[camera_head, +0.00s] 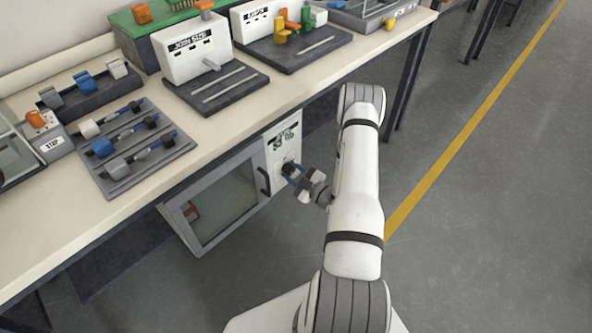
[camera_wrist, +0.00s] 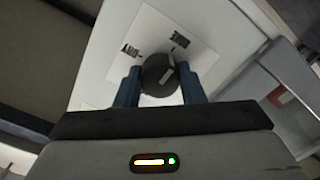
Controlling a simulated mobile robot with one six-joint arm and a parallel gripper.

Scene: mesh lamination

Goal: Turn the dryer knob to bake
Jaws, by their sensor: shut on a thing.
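The dryer (camera_head: 228,192) is a white cabinet with a glass door under the bench. Its control panel (camera_head: 283,138) is at the right of the door. In the wrist view the dark round knob (camera_wrist: 159,75) sits on a white label plate (camera_wrist: 150,40) with "DRY" at the left and "BAKE" at the top. A light pointer mark on the knob is tilted to the upper right. My gripper (camera_wrist: 160,88) has its blue fingers on both sides of the knob and is shut on it. In the head view my gripper (camera_head: 291,171) is at the panel and hides the knob.
The bench (camera_head: 160,150) above the dryer carries several fixtures, including a white press-like unit (camera_head: 192,50) and a rack of blue and white clamps (camera_head: 130,145). The dryer door handle (camera_head: 264,182) is just left of my gripper. The floor (camera_head: 490,200) at the right is clear.

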